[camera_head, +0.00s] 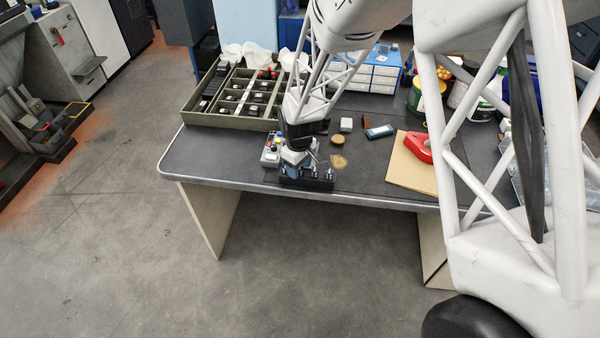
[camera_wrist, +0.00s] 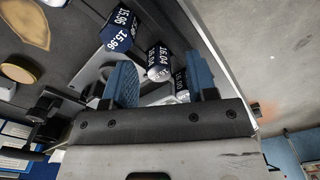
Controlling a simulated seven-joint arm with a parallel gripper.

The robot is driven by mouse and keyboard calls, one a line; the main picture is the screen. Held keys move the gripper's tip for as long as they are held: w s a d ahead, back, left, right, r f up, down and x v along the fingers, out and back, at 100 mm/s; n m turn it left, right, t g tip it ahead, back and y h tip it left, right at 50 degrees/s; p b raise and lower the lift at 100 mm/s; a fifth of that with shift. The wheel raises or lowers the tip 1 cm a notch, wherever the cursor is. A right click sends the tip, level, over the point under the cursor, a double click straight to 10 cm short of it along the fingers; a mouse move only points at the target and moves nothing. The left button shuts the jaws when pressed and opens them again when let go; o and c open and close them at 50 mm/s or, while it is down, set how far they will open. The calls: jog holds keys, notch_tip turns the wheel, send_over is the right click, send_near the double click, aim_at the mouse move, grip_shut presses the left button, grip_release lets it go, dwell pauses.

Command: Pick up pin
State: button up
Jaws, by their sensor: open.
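My gripper (camera_head: 296,160) is low over the near edge of the bench, above a dark holder (camera_head: 318,184) with small metal-tipped pins. In the wrist view, my gripper (camera_wrist: 160,68) has its two blue fingers apart. A dark blue pin marked 16.04 with a silvery end (camera_wrist: 158,62) shows between the fingers; contact cannot be told. Another dark pin (camera_wrist: 181,82) is partly hidden by the right finger. A dark blue piece marked 15.96 and 15.98 (camera_wrist: 118,30) lies beyond the left finger.
A compartment tray (camera_head: 205,118) stands at the back left of the bench. A blue and white drawer unit (camera_head: 375,75) is behind. A red tool (camera_head: 418,146) lies on a brown board (camera_head: 408,173) to the right. A round tan lid (camera_head: 337,140) is close to my gripper.

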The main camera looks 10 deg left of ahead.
jog(key=shift+c, duration=0.3)
grip_shut()
jog(key=shift+r, duration=0.2)
jog(key=shift+r, duration=0.55)
notch_tip(320, 180, up, 2)
jog(key=shift+r, duration=0.1)
jog(key=s+d, duration=0.3)
jog(key=s, duration=0.4)
jog(key=s+d+r, duration=0.1)
jog(key=s+d, duration=0.3)
jog(key=s, duration=0.3)
jog(key=shift+s+r, duration=0.15)
jog(key=shift+s, duration=0.1)
